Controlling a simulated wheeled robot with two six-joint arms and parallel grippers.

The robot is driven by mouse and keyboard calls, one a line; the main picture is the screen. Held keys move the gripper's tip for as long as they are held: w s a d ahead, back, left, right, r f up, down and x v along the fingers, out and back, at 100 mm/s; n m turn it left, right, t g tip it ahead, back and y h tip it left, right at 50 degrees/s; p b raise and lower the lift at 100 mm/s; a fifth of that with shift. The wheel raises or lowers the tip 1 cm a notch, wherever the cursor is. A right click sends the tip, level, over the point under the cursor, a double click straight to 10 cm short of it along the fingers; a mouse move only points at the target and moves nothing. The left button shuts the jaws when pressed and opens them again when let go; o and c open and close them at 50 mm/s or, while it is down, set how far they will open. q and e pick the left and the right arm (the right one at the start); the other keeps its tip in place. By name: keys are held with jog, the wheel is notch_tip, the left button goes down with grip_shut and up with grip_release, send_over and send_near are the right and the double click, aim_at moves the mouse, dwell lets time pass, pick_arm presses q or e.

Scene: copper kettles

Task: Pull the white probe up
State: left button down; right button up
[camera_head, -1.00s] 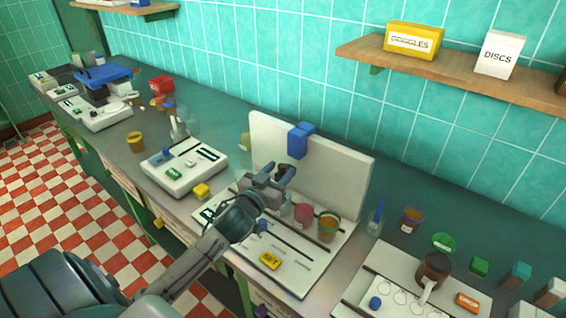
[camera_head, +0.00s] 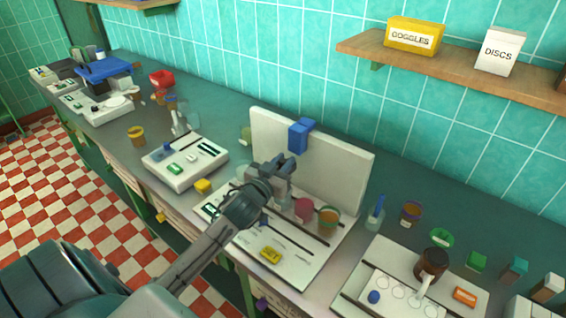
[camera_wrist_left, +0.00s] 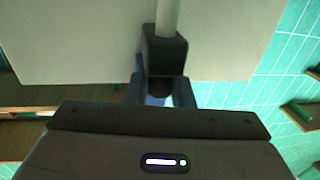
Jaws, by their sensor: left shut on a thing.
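My left gripper (camera_head: 284,168) is in front of the upright white board, above the white base panel. In the left wrist view, a pale white rod, which looks like the white probe (camera_wrist_left: 167,16), runs up from the dark finger block (camera_wrist_left: 165,55). My left gripper is shut on it. In the head view, the gripper hides the probe, so I cannot tell how far its lower end is from the panel. My right gripper is not in view.
The white board (camera_head: 340,172) carries a blue block (camera_head: 300,136) on its top edge, close to the gripper. A pink cup (camera_head: 304,210) and a brown-topped cup (camera_head: 328,220) stand just right. A yellow block (camera_head: 270,255) lies on the panel's front.

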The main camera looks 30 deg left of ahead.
pick_arm(q)
notch_tip(320, 180, up, 7)
jog(key=p, duration=0.5)
jog(key=shift+r, duration=0.15)
jog(key=c, duration=1.3)
grip_release()
jog(key=shift+o, duration=0.2)
